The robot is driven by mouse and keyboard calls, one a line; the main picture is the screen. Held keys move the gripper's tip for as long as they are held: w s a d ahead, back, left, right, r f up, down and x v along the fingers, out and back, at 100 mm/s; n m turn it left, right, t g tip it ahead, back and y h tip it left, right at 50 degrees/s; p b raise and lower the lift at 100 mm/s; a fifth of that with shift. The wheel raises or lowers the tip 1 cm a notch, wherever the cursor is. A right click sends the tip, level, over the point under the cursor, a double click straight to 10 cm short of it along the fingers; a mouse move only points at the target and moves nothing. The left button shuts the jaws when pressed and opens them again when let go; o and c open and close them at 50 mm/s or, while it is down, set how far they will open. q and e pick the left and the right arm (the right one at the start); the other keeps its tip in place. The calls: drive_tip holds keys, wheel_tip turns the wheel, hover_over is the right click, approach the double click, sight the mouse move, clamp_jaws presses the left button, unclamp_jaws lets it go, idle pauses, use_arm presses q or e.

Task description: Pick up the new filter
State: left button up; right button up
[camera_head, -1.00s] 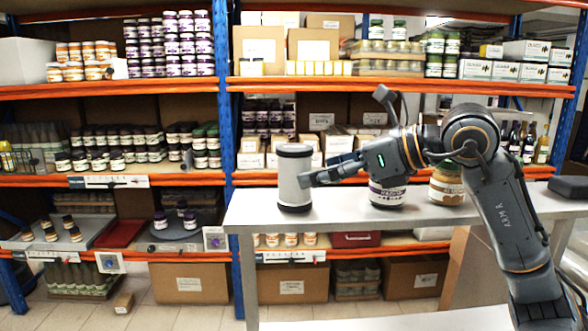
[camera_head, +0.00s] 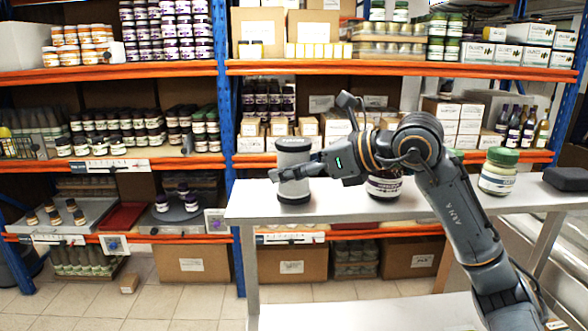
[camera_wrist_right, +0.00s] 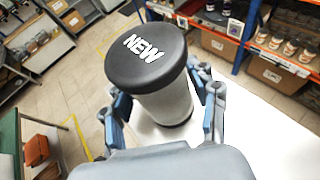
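The new filter (camera_head: 294,190) is a grey cylinder with dark end caps. It stands upright near the left end of the light table (camera_head: 340,207). In the right wrist view the filter (camera_wrist_right: 147,58) shows its black top cap with "NEW" in white letters. My right gripper (camera_head: 290,172) is around the filter, with one finger across its front in the head view. In the wrist view the fingers of my right gripper (camera_wrist_right: 163,108) lie on either side of the body and look slightly apart from it. My left gripper is not in view.
A dark jar with a white label (camera_head: 384,186) stands behind my right wrist on the table. A green-lidded jar (camera_head: 497,172) and a dark case (camera_head: 567,179) stand farther right. Stocked shelves with orange beams (camera_head: 110,74) are behind. The table between the jars is partly hidden by my arm.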

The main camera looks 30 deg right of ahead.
drive_tip(key=c, duration=0.6)
drive_tip(key=shift+o, duration=0.2)
drive_tip(key=shift+r, duration=0.15)
